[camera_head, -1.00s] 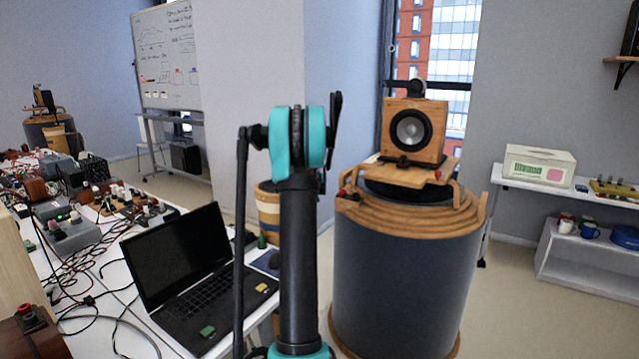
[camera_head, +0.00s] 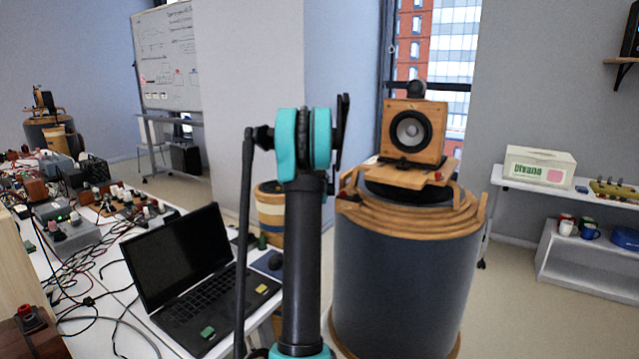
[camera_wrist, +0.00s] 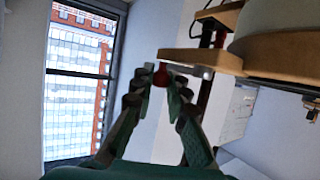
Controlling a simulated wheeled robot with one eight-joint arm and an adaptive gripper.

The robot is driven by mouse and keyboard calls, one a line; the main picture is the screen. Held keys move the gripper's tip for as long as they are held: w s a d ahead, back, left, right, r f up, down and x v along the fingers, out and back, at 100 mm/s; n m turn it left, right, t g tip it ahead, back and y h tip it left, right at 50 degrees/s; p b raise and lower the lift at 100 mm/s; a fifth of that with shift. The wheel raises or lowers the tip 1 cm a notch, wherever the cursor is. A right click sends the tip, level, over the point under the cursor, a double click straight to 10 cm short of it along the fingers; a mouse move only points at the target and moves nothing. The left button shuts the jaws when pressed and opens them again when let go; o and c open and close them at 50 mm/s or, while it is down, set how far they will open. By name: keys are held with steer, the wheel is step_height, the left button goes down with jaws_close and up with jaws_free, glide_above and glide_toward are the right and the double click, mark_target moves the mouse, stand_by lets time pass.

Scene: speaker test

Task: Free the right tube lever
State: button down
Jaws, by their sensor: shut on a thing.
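A dark grey tube (camera_head: 402,275) with a stepped wooden top stands right of centre in the head view. It bears a wooden speaker box (camera_head: 412,130) on a wooden plate (camera_head: 403,173). Small red parts show at the left (camera_head: 347,181) and right (camera_head: 438,176) of the tube's top. In the wrist view, my gripper (camera_wrist: 161,84) is closed around a small red knob (camera_wrist: 162,76) beside the end of a wooden piece (camera_wrist: 200,58). I cannot tell from this view which lever the knob belongs to. My gripper cannot be made out in the head view.
A laptop (camera_head: 190,275) and a wired-up bench stand at the left. A striped bin (camera_head: 269,210) is behind my arm. A white shelf (camera_head: 590,255) with a box (camera_head: 539,168) and mugs stands at the right. Some floor is clear between tube and shelf.

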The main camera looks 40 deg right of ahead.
steer(key=c, duration=1.5)
jaws_free()
steer(key=shift+s, duration=0.1)
steer(key=v, duration=1.1)
steer(key=shift+s+a+r, duration=0.2)
steer(key=shift+a+r, duration=0.05)
steer(key=shift+r, duration=0.05)
